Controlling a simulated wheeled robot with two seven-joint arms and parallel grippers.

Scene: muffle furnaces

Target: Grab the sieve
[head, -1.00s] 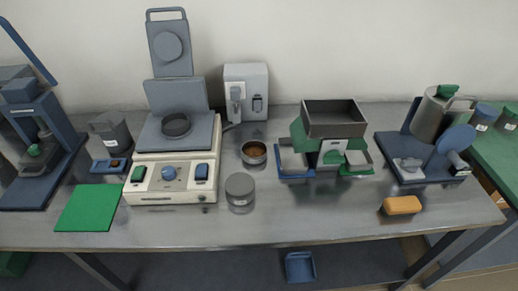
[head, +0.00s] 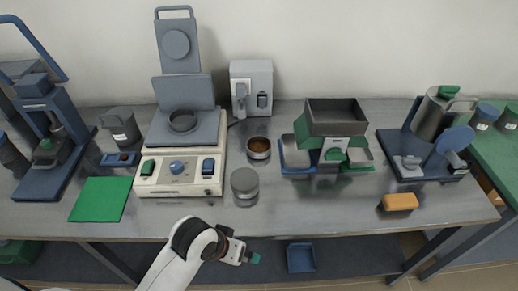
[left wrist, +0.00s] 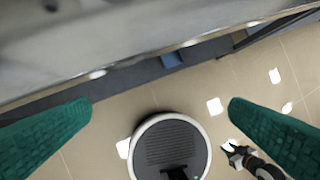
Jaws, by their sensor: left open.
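Several round vessels could be the sieve, and I cannot tell for sure which it is. A short grey cylinder with a flat top (head: 245,184) stands on the bench right of the cream machine. A dark round ring (head: 184,121) sits on that machine's plate. A small metal pan with brown contents (head: 258,148) stands behind the cylinder. My left gripper (head: 252,258) is low, in front of the bench edge and apart from all of them. In the left wrist view its green fingers (left wrist: 162,112) are wide apart with nothing between them. What looks like my right gripper (left wrist: 238,155) is small there.
The cream machine (head: 176,178) has a raised lid at its back. A blue-green balance-like stand (head: 333,143) is right of the pan. An orange block (head: 398,202) and a green mat (head: 99,200) lie near the front. The bench front (head: 300,220) is mostly clear.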

